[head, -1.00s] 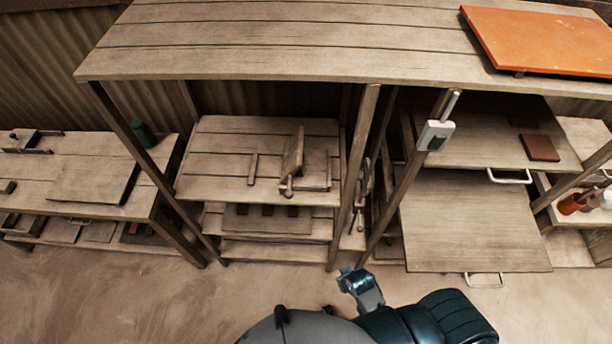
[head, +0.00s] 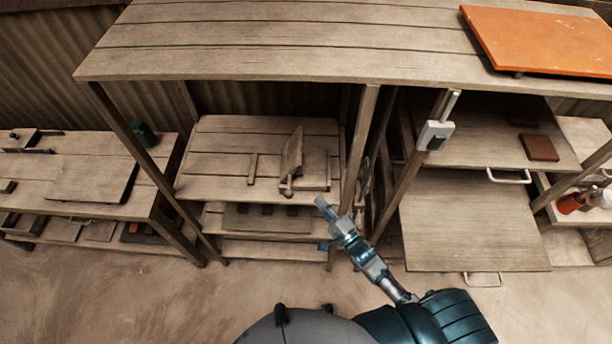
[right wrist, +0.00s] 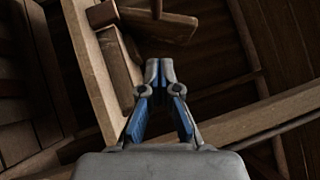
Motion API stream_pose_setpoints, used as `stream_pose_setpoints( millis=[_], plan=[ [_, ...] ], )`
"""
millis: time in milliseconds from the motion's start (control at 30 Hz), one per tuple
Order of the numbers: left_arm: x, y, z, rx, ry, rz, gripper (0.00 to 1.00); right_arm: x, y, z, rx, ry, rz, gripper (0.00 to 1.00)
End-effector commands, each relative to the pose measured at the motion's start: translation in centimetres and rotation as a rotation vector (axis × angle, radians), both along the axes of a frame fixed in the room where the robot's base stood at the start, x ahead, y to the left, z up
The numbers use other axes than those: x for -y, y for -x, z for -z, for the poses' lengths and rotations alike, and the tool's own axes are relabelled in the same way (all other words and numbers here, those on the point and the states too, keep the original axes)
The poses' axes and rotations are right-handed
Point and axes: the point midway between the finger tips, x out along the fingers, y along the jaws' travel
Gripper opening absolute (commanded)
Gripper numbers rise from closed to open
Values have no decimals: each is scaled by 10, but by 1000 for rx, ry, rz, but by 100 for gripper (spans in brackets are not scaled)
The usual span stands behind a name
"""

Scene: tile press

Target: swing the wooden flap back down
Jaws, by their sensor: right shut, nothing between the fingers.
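The wooden flap (head: 293,152) of the small tile press stands raised, nearly upright and slightly tilted, on the middle shelf in the head view. A wooden knob or handle end shows at its lower front. The press base (head: 317,172) sits beside it on the shelf boards. My right gripper (head: 320,202) is just in front of the shelf edge, below and right of the flap, apart from it. In the right wrist view the gripper (right wrist: 159,70) is shut and empty, with wooden parts (right wrist: 118,58) above and left of its tips. My left gripper is out of view.
The shelf (head: 220,165) lies under a large plank tabletop (head: 260,62), with a wooden post (head: 352,150) close right of the press. A small wooden T-shaped piece (head: 253,168) lies left of it. A pulled-out board (head: 465,225) is at the right.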

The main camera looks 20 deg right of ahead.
Motion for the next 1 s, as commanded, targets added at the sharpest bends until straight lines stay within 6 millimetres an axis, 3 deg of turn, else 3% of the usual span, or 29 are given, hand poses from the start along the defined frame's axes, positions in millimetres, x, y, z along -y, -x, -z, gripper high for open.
stream_pose_setpoints(
  millis=[100, 267, 700, 1000],
  plan=[
    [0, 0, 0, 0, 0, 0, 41, 7, 0, -9, 44, -131, -43, 0],
    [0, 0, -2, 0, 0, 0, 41, 7, -5, -17, 65, -185, -63, 0],
    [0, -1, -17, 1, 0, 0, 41, -21, -68, -42, 63, -183, -63, 0],
    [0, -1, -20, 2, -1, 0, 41, -29, -85, -47, 61, -182, -63, 0]
  ],
)
